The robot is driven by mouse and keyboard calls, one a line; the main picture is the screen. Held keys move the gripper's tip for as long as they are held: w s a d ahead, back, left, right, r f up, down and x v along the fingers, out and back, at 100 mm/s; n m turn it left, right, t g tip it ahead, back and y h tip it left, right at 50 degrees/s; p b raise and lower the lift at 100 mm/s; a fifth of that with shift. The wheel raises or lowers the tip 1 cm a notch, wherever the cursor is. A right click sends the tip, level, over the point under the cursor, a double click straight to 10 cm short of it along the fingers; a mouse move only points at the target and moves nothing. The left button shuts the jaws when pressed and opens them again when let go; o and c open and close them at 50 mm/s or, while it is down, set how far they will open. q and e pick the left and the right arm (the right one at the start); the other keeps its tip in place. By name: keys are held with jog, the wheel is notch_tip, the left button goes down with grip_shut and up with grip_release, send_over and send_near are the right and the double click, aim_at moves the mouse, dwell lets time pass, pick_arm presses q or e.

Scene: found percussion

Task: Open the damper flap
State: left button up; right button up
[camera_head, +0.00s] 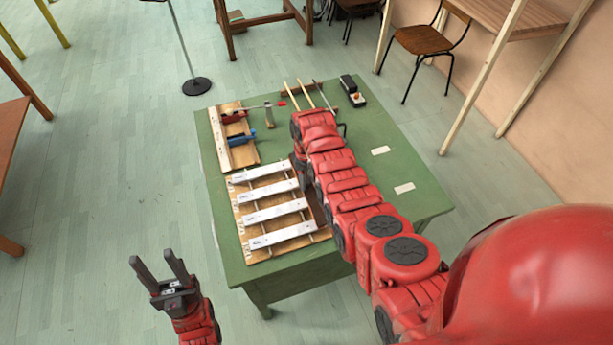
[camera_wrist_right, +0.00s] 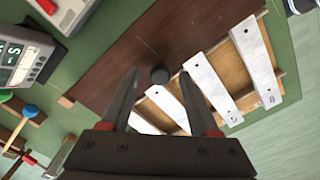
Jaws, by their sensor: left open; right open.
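The damper flap (camera_wrist_right: 125,65) is a dark brown board in the right wrist view, with a dark round knob (camera_wrist_right: 160,76) near its edge. Silver bars (camera_wrist_right: 210,82) emerge along that edge; whether the flap covers their ends is unclear. In the head view the bars (camera_head: 270,212) sit on a wooden frame, and the flap is mostly hidden behind my right arm. My right gripper (camera_wrist_right: 160,84) is open, its fingers pointing at the knob, which appears between the tips; contact cannot be told. My left gripper (camera_head: 153,258) is open and empty, left of the table.
The green table (camera_head: 420,180) holds a wooden rack (camera_head: 222,140) with red and blue tools at its far left. Mallets and a small black device (camera_head: 347,84) lie at the back. A meter with a display (camera_wrist_right: 25,55) shows in the wrist view.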

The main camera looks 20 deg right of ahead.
jog(key=shift+f, duration=0.1)
grip_shut()
dwell(0.3)
dwell(1.2)
